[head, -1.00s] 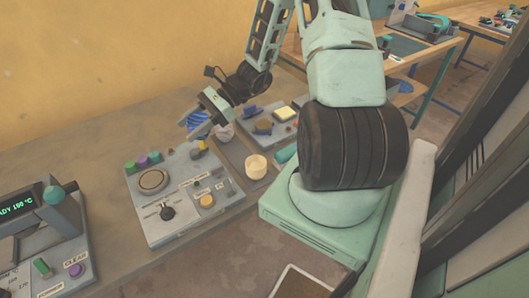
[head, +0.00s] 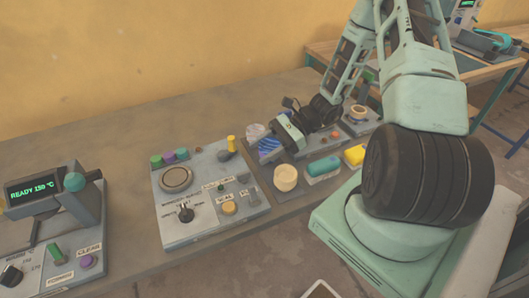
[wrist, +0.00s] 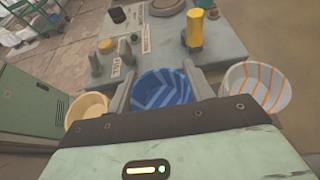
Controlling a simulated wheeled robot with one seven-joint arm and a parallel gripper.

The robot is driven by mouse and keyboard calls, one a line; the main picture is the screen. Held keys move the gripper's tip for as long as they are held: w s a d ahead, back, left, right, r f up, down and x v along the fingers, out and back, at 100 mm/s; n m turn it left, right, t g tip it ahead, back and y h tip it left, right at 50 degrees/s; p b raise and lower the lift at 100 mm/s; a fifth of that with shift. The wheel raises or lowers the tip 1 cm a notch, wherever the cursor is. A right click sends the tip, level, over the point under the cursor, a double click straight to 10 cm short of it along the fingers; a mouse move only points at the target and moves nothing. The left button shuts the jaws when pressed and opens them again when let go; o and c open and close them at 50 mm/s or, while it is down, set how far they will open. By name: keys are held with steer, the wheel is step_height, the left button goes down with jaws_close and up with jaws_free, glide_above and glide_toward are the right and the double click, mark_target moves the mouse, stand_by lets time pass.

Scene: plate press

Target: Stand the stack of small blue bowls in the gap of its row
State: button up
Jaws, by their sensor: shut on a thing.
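The stack of small blue bowls (head: 268,146), blue with pale chevron stripes, is between my gripper's fingers (wrist: 160,72). My gripper is shut on it; it also shows in the wrist view (wrist: 163,90). The stack looks upright, between a white bowl with orange stripes (wrist: 257,86) and a cream bowl (wrist: 86,110). In the head view the white bowl (head: 256,132) is behind it and the cream bowl (head: 286,178) in front, on a dark mat (head: 290,196). My wrist partly covers the stack there, and its base is hidden, so I cannot tell whether it touches the mat.
A grey panel (head: 205,215) with knobs and a yellow upright handle (head: 231,144) stands left of the row. A teal block (head: 323,167) and a yellow block (head: 354,155) lie to the right. The press (head: 60,215) reads READY at far left.

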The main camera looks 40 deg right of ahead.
steer(key=shift+f, duration=0.7)
steer(key=shift+f, duration=0.2)
steer(key=o, duration=1)
steer(key=shift+r, duration=0.1)
